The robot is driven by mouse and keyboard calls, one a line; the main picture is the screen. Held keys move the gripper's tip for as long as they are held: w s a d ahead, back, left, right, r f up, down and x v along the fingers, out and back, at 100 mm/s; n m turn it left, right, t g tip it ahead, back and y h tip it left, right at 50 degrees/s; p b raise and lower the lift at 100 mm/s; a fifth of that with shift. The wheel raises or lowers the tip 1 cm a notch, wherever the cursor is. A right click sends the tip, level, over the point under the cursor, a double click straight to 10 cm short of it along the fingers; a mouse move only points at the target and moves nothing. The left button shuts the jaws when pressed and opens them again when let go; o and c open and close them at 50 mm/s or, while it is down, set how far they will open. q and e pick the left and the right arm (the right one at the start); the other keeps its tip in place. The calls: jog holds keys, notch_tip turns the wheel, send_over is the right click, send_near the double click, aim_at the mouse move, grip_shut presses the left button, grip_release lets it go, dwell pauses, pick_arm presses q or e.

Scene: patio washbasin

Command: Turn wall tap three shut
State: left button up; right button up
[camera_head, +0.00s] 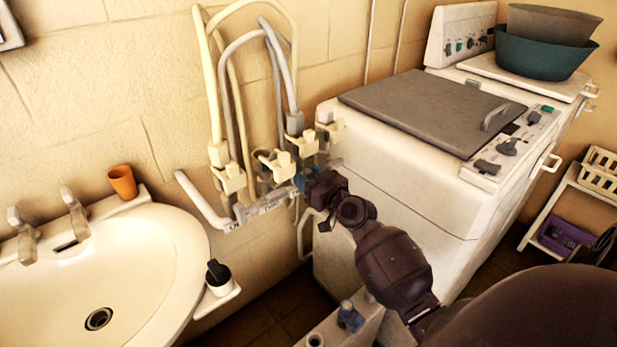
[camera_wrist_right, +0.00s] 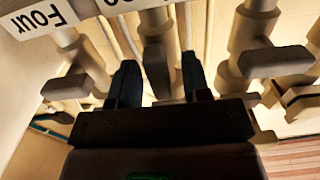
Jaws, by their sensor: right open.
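A row of wall taps with pale lever handles hangs on the wall in the head view, with one tap at the left (camera_head: 229,179) and another in the middle (camera_head: 275,163). My right gripper (camera_head: 303,181) is at the right part of this row, its blue fingers partly hidden by the wrist. In the wrist view my right gripper (camera_wrist_right: 161,84) is open, with one finger on each side of a tap lever (camera_wrist_right: 157,70). This tap stands beside the one labelled Four (camera_wrist_right: 68,62); its own label is cut off. I cannot tell whether the fingers touch the lever. My left gripper is not in view.
Hoses (camera_head: 213,95) rise above the taps. A white washbasin (camera_head: 175,245) with an orange cup (camera_head: 122,182) is at the left. A white washing machine (camera_head: 390,180) stands close behind my right arm. Another tap (camera_wrist_right: 270,62) is close on the right in the wrist view.

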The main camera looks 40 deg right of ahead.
jog(key=shift+c, duration=0.4)
grip_shut()
